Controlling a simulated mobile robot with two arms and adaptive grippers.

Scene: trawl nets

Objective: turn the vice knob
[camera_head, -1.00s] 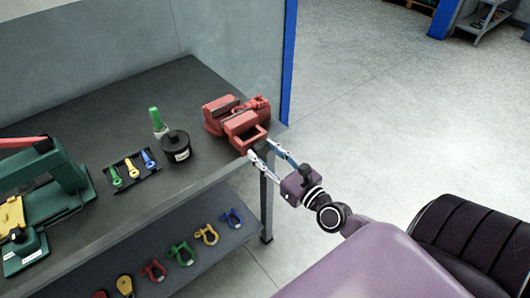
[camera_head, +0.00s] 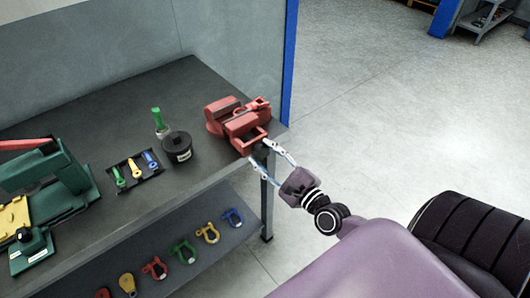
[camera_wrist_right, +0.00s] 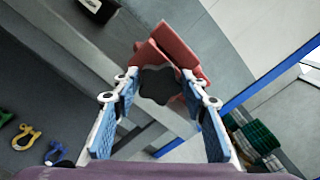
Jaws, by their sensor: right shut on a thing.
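The red vice (camera_head: 232,118) sits at the right end of the dark workbench, and its red body also shows in the right wrist view (camera_wrist_right: 172,45). Its dark, lobed knob (camera_wrist_right: 158,84) faces my right gripper at the front of the vice. My right gripper (camera_head: 260,152) comes in from the lower right beyond the bench edge. Its two blue-padded fingers are shut on the knob, one on each side, as the right wrist view also shows (camera_wrist_right: 160,88). In the head view the knob is small and partly hidden by the fingers. My left gripper is not in view.
On the workbench (camera_head: 105,105) stand a black round container (camera_head: 176,146), a green-capped bottle (camera_head: 159,124), a tray of coloured tools (camera_head: 130,182) and a green machine (camera_head: 50,185). Coloured shackles (camera_head: 182,250) lie on the shelf below. The floor at right is open.

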